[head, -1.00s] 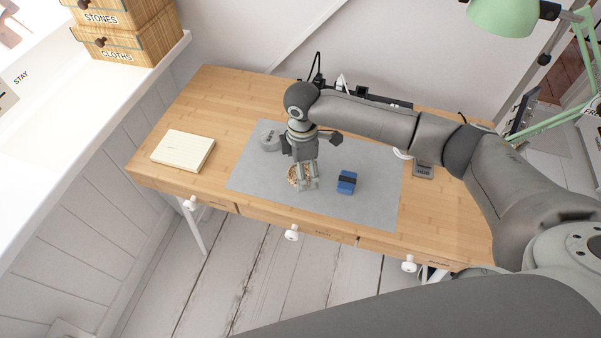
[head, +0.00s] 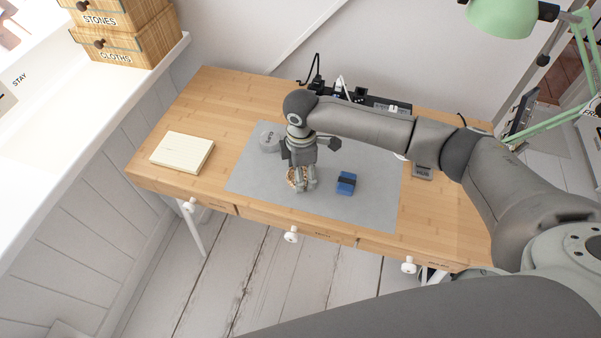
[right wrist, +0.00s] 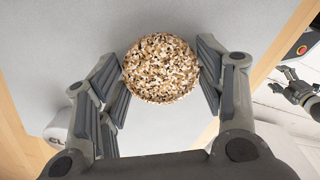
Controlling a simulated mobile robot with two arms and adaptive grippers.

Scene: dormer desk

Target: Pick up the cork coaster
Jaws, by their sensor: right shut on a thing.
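The cork coaster is a round, speckled brown disc (right wrist: 161,68) between the two fingers of my right gripper (head: 304,186) in the right wrist view. In the head view only part of the coaster (head: 292,177) shows behind the fingers. The right gripper is shut on it, with a finger at each side, low over the grey mat (head: 250,180). I cannot tell whether the coaster is clear of the mat. A small grey gripper, seemingly my left one (right wrist: 298,90), shows at the right edge of the right wrist view, away from the desk; its jaws are unclear.
A blue block with a dark band (head: 346,182) lies right of the gripper on the mat. A grey round object (head: 268,139) is behind left. A cream notepad (head: 182,152) lies on the desk's left. Dark equipment (head: 385,103) stands at the back.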

